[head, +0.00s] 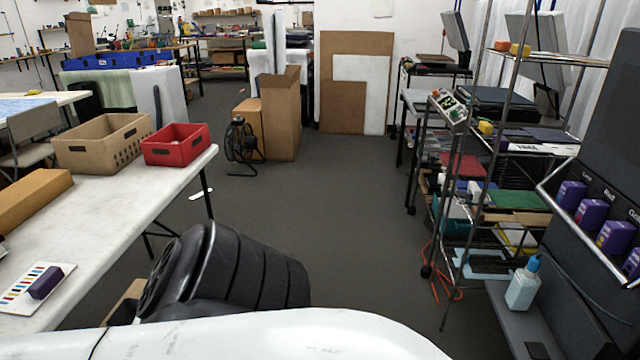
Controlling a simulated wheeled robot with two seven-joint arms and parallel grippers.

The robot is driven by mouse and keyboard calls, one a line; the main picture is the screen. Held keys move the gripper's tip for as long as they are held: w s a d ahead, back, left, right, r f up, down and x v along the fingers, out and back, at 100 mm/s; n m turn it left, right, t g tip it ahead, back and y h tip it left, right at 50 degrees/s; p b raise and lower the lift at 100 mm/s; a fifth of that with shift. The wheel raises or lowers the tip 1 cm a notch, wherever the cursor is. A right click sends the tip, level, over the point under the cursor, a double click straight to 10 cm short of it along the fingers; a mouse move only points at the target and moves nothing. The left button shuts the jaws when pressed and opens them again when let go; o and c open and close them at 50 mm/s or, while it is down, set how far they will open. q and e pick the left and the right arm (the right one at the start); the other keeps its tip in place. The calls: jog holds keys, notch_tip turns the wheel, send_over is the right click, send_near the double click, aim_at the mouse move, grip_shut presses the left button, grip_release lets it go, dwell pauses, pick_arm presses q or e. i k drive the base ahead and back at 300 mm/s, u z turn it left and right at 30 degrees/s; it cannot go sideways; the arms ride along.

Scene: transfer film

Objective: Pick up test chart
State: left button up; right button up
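A white card printed with small coloured patches, which looks like the test chart (17,301), lies flat on the white table at the lower left. A dark purple block (46,282) rests on its right part and hides some of it. Neither of my grippers is in the head view, so I cannot tell whether they are open or hold anything.
The white table (112,228) also bears a tan crate (100,143), a red bin (176,145) and an orange-brown box (30,198). A black ribbed object (262,272) stands near its right edge. A loaded wire rack stands right; the middle floor is clear.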

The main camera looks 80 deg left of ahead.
aim_at(25, 296)
jog(key=u, duration=5.85)
jog(key=i, duration=2.9)
jog(key=z, duration=3.45)
